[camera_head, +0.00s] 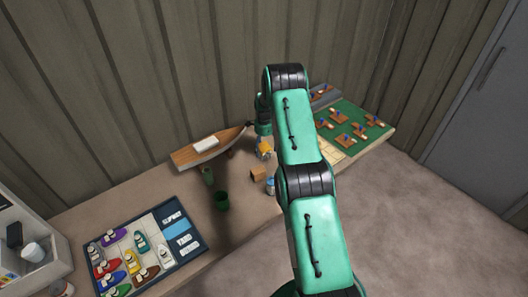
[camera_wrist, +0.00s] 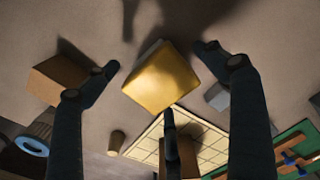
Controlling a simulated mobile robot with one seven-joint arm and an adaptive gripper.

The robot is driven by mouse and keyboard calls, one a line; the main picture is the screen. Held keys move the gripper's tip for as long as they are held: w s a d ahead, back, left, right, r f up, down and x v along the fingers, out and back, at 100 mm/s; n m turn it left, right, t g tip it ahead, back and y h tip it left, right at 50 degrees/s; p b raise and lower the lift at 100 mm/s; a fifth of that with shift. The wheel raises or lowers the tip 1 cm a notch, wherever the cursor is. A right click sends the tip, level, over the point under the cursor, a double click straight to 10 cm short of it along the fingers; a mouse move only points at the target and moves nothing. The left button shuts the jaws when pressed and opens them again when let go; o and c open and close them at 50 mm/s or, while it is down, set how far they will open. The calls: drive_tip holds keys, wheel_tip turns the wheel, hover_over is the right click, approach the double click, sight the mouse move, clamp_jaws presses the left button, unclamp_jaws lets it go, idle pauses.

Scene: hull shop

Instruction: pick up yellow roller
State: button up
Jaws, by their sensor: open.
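The yellow roller (camera_wrist: 162,80) looks like a short, blocky yellow piece in the wrist view, with a greyish part behind its upper edge. In the head view it is a small yellow patch (camera_head: 264,149) on the bench, just below the end of my arm. My gripper (camera_wrist: 160,68) is open. Its dark fingers stand to the left and right of the yellow roller, with a third finger below it. Gaps show between the side fingers and the roller. In the head view my arm hides most of my gripper.
A brown block (camera_wrist: 58,80) lies left of the roller, a grey block (camera_wrist: 217,97) right. A blue-topped jar (camera_head: 270,187), green cup (camera_head: 221,202) and boat model (camera_head: 210,149) stand nearby. A cream gridded tray (camera_wrist: 195,137) and green board (camera_head: 365,139) lie to the right.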

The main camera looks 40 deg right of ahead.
sight(264, 146)
drive_tip(key=c, duration=1.5)
drive_tip(key=shift+c, duration=0.4)
drive_tip(key=shift+r, duration=0.1)
drive_tip(key=shift+r, duration=4.95)
